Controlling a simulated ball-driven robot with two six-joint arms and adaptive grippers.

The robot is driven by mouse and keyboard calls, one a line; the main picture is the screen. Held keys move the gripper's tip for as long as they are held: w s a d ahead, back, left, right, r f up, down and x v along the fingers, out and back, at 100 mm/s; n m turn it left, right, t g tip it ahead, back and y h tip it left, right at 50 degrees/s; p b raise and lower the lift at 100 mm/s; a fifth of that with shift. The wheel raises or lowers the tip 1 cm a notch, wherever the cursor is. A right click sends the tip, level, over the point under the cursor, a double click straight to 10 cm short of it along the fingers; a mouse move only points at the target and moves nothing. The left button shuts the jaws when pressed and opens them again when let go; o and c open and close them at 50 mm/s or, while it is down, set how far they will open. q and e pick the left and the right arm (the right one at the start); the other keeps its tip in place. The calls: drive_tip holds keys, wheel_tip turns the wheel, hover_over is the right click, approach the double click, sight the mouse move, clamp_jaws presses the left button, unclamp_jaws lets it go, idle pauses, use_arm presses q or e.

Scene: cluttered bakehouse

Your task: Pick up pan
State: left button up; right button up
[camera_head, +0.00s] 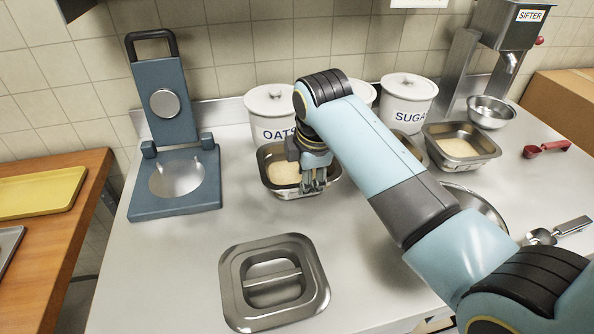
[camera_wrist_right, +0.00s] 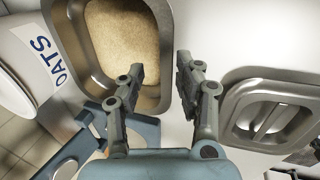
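A metal pan (camera_head: 278,191) with a pale grainy filling stands on the steel counter in front of the OATS canister. In the right wrist view the pan (camera_wrist_right: 165,22) fills the upper left. My right gripper (camera_head: 314,186) is at the pan's front right side, pointing down. In the wrist view its fingers (camera_wrist_right: 162,78) are apart, one over the inside of the pan and one outside its rim. The rim lies between them, with no clear contact. A similar filled pan (camera_head: 433,144) stands farther right. My left gripper is not in view.
A blue press (camera_head: 172,207) stands at left. Canisters marked OATS (camera_head: 263,107) and SUGAR (camera_head: 408,92) stand behind. A square metal lid (camera_head: 236,304) lies in front. A metal bowl (camera_head: 491,106), a red scoop (camera_head: 545,148) and a metal scoop (camera_head: 565,229) are at right.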

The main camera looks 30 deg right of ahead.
drive_tip(key=x, duration=0.5)
drive_tip(key=shift+s+f, duration=0.1)
drive_tip(key=shift+s, duration=0.1)
drive_tip(key=c, duration=0.3)
clamp_jaws()
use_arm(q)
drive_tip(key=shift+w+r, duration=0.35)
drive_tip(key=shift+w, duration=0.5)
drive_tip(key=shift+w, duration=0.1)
